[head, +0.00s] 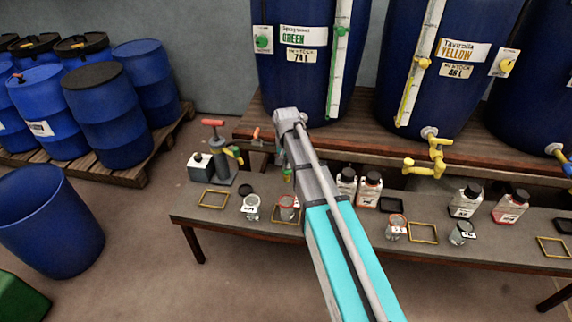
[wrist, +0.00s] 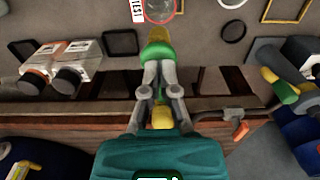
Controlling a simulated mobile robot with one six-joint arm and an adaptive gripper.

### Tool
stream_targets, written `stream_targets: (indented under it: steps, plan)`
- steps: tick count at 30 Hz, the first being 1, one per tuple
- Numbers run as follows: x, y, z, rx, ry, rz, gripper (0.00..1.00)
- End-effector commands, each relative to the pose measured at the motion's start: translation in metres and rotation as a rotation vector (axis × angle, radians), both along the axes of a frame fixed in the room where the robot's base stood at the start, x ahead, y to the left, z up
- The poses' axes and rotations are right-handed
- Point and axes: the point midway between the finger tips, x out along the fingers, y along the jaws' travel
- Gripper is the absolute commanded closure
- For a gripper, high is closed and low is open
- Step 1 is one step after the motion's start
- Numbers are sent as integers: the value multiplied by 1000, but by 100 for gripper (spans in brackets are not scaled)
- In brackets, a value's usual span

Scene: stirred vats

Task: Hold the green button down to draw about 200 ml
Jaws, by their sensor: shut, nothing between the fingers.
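The blue vat labelled GREEN (head: 291,84) stands on the wooden shelf in the head view. A round green knob (head: 262,41) sits on a white plate on its wall. My arm hides most of the area below this vat. In the wrist view my gripper (wrist: 158,66) is shut and empty. Its fingertips are at a green part with a yellow end (wrist: 158,45), apparently the green tap; I cannot tell whether they touch it. A glass beaker with a red-lettered label (wrist: 160,8) stands beyond that part; it also shows in the head view (head: 287,207).
The YELLOW vat (head: 400,84) and its yellow tap (head: 432,160) are to the right. A pump with a red handle (head: 217,160) stands left of my arm. Several bottles, beakers and yellow frames lie on the low bench (head: 345,222). A blue drum (head: 52,222) stands on the floor.

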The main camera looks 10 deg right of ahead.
Motion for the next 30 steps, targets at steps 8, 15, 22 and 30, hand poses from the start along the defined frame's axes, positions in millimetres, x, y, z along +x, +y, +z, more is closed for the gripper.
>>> stream_targets:
  steps: [8,15,22,30]
  plan:
    - [0,0,-22,0,0,0,100]
    - [-1,0,-26,1,3,0,100]
    - [-2,0,-26,2,5,0,100]
    - [-3,1,-26,2,6,0,100]
